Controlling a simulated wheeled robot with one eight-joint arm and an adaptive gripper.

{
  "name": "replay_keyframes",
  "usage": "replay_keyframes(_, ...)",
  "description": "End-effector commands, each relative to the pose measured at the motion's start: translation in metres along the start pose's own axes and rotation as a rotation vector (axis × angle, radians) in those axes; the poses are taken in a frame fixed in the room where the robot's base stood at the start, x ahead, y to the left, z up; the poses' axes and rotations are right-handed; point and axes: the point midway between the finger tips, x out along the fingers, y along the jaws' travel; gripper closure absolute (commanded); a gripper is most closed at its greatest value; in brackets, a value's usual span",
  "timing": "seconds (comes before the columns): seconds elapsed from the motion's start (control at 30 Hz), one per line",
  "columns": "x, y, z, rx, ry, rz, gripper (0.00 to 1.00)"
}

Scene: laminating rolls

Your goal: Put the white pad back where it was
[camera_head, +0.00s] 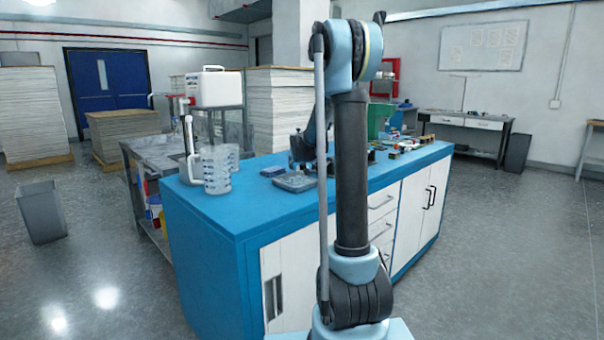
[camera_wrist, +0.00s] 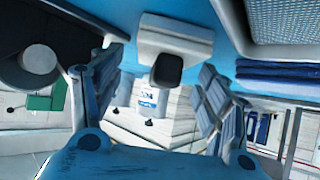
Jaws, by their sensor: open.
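A pale block (camera_wrist: 176,38), which looks like the white pad, lies on the blue counter top in the wrist view, with a dark rounded piece in front of it. My gripper (camera_wrist: 158,65) is open, its two blue fingers spread left and right of the block in the picture. I see no grip on the block, and cannot tell how far it is from the fingertips. In the head view my gripper (camera_head: 299,152) is low over the counter, partly hidden behind my arm. The white pad cannot be made out there.
A grey tray (camera_head: 295,183) and a dark blue flat piece (camera_head: 272,171) lie near my gripper on the blue counter (camera_head: 225,212). Clear measuring jugs (camera_head: 216,170) stand at the left end. Small items and a green box (camera_head: 379,119) are to the right. The front-left counter is clear.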

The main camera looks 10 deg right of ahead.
Motion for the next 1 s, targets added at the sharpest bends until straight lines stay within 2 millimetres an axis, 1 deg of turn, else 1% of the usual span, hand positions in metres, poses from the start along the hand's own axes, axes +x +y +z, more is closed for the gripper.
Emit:
replay_keyframes(0.03,0.0,0.0,0.0,0.0,0.0,0.0,0.31)
replay_keyframes(0.07,0.0,0.0,0.0,0.0,0.0,0.0,0.35)
replay_keyframes(0.1,0.0,0.0,0.0,0.0,0.0,0.0,0.44)
replay_keyframes(0.17,0.0,0.0,0.0,0.0,0.0,0.0,0.58)
replay_keyframes(0.2,0.0,0.0,0.0,0.0,0.0,0.0,0.67)
replay_keyframes(0.23,0.0,0.0,0.0,0.0,0.0,0.0,0.74)
replay_keyframes(0.27,0.0,0.0,0.0,0.0,0.0,0.0,0.78)
replay_keyframes(0.33,0.0,0.0,0.0,0.0,0.0,0.0,0.78)
replay_keyframes(0.37,0.0,0.0,0.0,0.0,0.0,0.0,0.82)
replay_keyframes(0.57,-0.001,0.0,-0.001,0.0,0.0,0.0,0.82)
replay_keyframes(0.67,-0.003,0.0,-0.004,0.0,0.0,0.0,0.82)
replay_keyframes(0.77,-0.009,0.0,-0.013,0.0,0.0,0.0,0.82)
replay_keyframes(1.0,-0.032,0.0,-0.046,0.0,0.0,0.0,0.82)
